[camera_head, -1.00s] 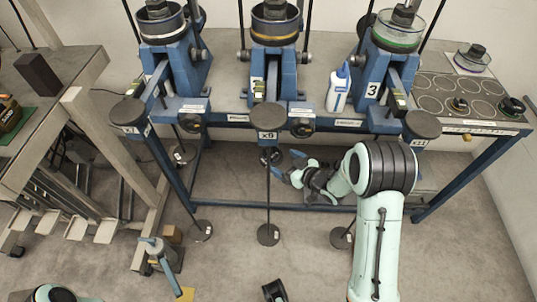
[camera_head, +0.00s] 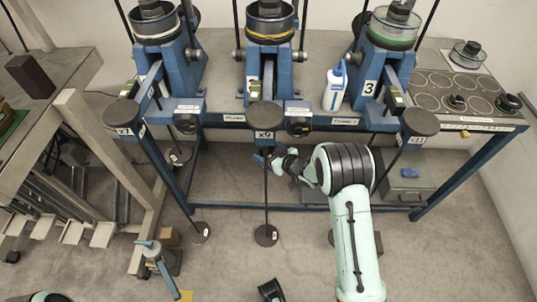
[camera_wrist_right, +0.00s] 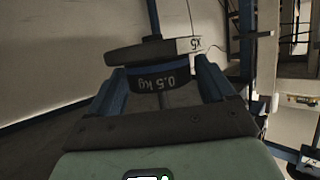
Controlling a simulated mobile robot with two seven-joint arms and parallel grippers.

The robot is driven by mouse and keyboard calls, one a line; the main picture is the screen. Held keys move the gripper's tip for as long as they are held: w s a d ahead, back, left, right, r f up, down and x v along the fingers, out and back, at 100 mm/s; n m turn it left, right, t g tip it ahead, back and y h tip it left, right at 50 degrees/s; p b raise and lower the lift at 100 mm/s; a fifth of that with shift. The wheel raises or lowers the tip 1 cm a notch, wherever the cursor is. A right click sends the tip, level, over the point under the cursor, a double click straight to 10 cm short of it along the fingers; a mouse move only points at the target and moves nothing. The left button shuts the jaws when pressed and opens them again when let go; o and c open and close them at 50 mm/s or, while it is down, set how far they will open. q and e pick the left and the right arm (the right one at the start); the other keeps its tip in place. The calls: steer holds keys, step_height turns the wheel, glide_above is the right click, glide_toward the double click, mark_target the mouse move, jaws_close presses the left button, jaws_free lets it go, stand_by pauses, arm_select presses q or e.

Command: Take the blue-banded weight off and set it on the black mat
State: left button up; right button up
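My right gripper (camera_wrist_right: 162,80) has its two blue fingers on either side of a black weight marked 0.5 kg (camera_wrist_right: 162,83). The weight lies against a dark disc (camera_wrist_right: 150,48) with a rod through it. In the head view the right gripper (camera_head: 264,160) is beside the middle hanging rod, below the bench. The dark mat with ringed places (camera_head: 445,88) lies at the right end of the bench.
Three blue lever frames stand on the bench, with round pans marked x7 (camera_head: 122,112), x9 (camera_head: 265,115) and x11 (camera_head: 421,122). A white bottle (camera_head: 334,88) stands between two frames. Small weights (camera_head: 457,102) (camera_head: 507,103) sit on the mat. A grey bench (camera_head: 50,88) is at the left.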

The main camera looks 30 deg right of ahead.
mark_target(270, 153)
steer(key=c, duration=0.9)
steer(key=shift+o, duration=0.2)
steer(key=shift+r, duration=0.1)
steer(key=shift+w+r, duration=0.1)
steer(key=shift+r, duration=0.35)
steer(key=r, duration=0.1)
steer(key=r+p, duration=0.1)
steer(key=shift+s+d+r, duration=0.1)
steer(key=shift+s+r, duration=0.2)
steer(key=shift+r, duration=0.1)
steer(key=shift+s+d, duration=0.65)
steer(key=shift+s, duration=2.2)
steer(key=shift+s+d, duration=0.7)
steer(key=shift+s, duration=2.15)
steer(key=shift+s+d, duration=0.65)
steer(key=shift+s, duration=2.2)
